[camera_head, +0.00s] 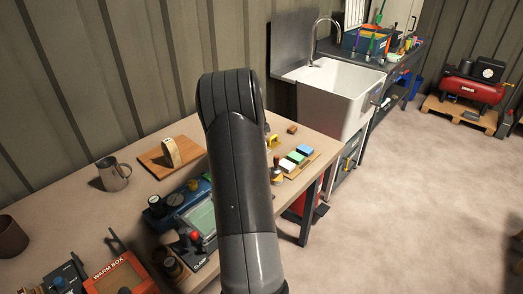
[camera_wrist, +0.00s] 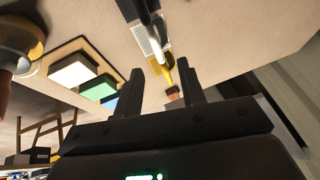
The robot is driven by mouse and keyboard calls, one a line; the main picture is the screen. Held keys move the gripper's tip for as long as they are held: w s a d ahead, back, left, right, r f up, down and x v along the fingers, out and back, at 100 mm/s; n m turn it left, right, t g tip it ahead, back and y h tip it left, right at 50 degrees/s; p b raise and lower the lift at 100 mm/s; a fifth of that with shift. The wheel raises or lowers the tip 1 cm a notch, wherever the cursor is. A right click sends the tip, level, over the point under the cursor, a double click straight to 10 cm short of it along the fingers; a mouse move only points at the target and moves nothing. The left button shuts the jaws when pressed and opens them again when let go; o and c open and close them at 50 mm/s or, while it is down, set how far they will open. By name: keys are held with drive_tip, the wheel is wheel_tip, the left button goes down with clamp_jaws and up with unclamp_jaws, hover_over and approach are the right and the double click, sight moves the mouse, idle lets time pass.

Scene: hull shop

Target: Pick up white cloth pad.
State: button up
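The white cloth pad (camera_head: 287,166) lies at the near end of a row of three pads on a wooden board (camera_head: 284,175) near the right end of the workbench. A green pad (camera_head: 296,158) and a blue pad (camera_head: 305,150) lie beside it. In the wrist view the white pad (camera_wrist: 72,73) is at the left, outside my fingers, with the green pad (camera_wrist: 99,88) and blue pad (camera_wrist: 110,101) nearer to them. My gripper (camera_wrist: 161,68) is open, its two fingers apart with nothing held. In the head view my arm hides the gripper.
A yellow-handled tool (camera_wrist: 167,72) shows beyond and between the fingers in the wrist view. The workbench also holds a grey mug (camera_head: 113,174), a wooden board with a tape roll (camera_head: 172,153) and a warm box (camera_head: 118,276). A white sink (camera_head: 341,92) stands behind. Open floor lies right.

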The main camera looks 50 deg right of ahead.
drive_tip(key=x, duration=0.6)
drive_tip(key=shift+s+d+f, duration=0.15)
drive_tip(key=shift+d+f, duration=0.1)
drive_tip(key=shift+f, duration=0.05)
clamp_jaws()
